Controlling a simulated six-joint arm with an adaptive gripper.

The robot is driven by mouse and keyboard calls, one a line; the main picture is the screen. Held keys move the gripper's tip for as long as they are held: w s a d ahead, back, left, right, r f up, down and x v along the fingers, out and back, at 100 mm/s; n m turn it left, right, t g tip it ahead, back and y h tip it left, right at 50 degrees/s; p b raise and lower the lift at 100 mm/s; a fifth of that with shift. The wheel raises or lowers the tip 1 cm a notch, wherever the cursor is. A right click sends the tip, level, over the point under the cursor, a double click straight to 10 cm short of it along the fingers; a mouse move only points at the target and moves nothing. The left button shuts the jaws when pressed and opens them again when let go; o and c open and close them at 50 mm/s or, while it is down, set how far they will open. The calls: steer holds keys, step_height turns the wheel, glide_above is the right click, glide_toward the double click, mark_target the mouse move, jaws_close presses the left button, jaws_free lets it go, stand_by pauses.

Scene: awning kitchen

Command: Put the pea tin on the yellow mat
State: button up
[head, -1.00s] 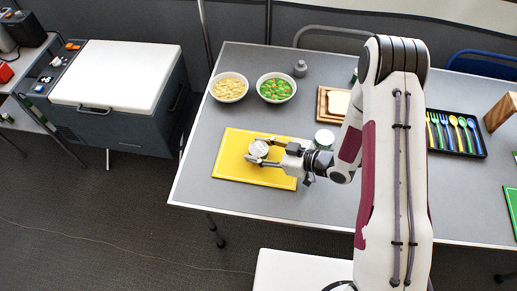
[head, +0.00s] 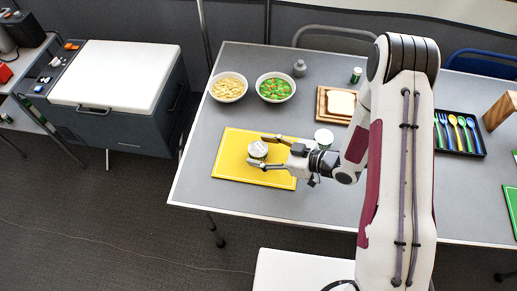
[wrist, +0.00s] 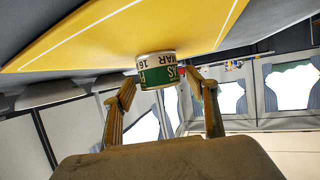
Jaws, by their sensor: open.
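The pea tin (head: 258,150), with a pale lid and a green and white label, stands upright on the yellow mat (head: 228,165). In the wrist view the tin (wrist: 158,72) shows part of its lettering, and the mat (wrist: 130,35) appears upside down above. My gripper (head: 257,150) is open, coming in from the right, low over the mat. Its fingertips (wrist: 159,79) are on either side of the tin's near part, with gaps showing. Nothing is held.
A second pale-lidded tin (head: 324,137) stands right of the mat, near my wrist. Behind are a bowl of pasta (head: 228,87), a bowl of green and orange food (head: 275,88), a grey shaker (head: 299,68) and bread on a board (head: 341,103). The mat's left part is clear.

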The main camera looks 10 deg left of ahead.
steer(key=shift+v, duration=5.15)
